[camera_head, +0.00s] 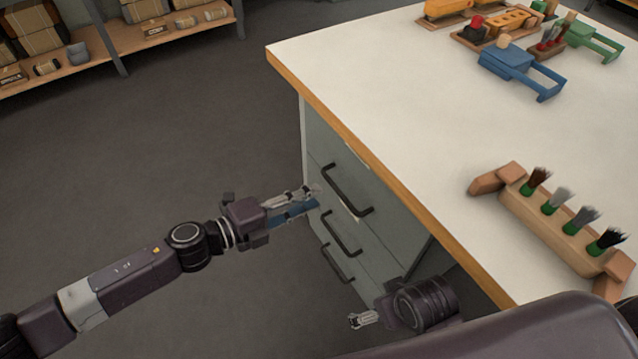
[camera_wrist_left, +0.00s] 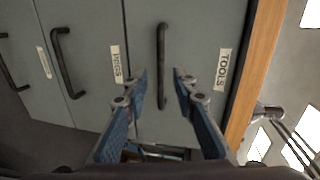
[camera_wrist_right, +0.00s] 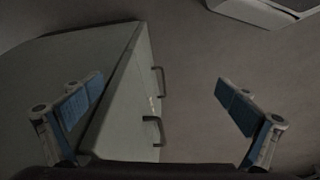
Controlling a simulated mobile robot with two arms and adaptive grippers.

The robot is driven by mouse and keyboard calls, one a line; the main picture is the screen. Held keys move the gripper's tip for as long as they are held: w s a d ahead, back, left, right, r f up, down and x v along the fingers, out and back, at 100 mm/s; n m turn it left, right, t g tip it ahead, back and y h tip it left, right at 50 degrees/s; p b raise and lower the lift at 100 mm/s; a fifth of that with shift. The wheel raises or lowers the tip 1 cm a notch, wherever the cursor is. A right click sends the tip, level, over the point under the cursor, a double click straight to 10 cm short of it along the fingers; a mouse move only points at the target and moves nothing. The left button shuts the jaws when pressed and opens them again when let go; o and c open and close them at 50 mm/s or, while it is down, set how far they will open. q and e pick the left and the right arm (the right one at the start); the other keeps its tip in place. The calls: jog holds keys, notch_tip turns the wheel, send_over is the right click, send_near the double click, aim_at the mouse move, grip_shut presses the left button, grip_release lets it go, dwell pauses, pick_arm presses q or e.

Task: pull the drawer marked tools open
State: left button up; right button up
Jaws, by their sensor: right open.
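The drawer marked TOOLS (camera_wrist_left: 205,30) is the top one, just under the wooden table edge, and looks shut. Its label (camera_wrist_left: 222,70) is readable in the left wrist view. Its dark bar handle (camera_wrist_left: 162,40) stands between the fingertips of my left gripper (camera_wrist_left: 160,82), which is open with a finger on each side. In the head view my left gripper (camera_head: 312,197) is left of the top handle (camera_head: 345,192). Contact with the handle cannot be told. My right gripper (camera_head: 362,319) is open and empty low beside the cabinet; it also shows in the right wrist view (camera_wrist_right: 160,95).
Two more drawers with handles (camera_head: 342,235) lie below. The white tabletop (camera_head: 400,110) carries a wooden brush block (camera_head: 550,220) with tufts and, farther back, a blue tool (camera_head: 520,70) and several others. Shelves (camera_head: 160,35) stand at the back left. The floor (camera_head: 190,150) left of the cabinet is clear.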

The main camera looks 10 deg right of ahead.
aim_at(336, 191)
pick_arm(q)
jog(key=shift+m, duration=0.4)
jog(key=shift+s+b+x, duration=0.2)
jog(key=shift+b+x, duration=0.2)
jog(key=shift+x, duration=1.55)
jog(key=shift+s+b+x, duration=0.2)
jog(key=shift+b+x, duration=0.15)
jog(key=shift+x, duration=1.6)
pick_arm(e)
jog(key=shift+w+v, duration=0.2)
jog(key=shift+v, duration=1.15)
jog(key=shift+w+v, duration=0.2)
jog(key=shift+v, duration=1.15)
pick_arm(q)
jog(key=shift+d+r, duration=0.15)
jog(key=shift+c, duration=0.7)
pick_arm(e)
jog(key=shift+r, duration=0.1)
pick_arm(q)
grip_shut()
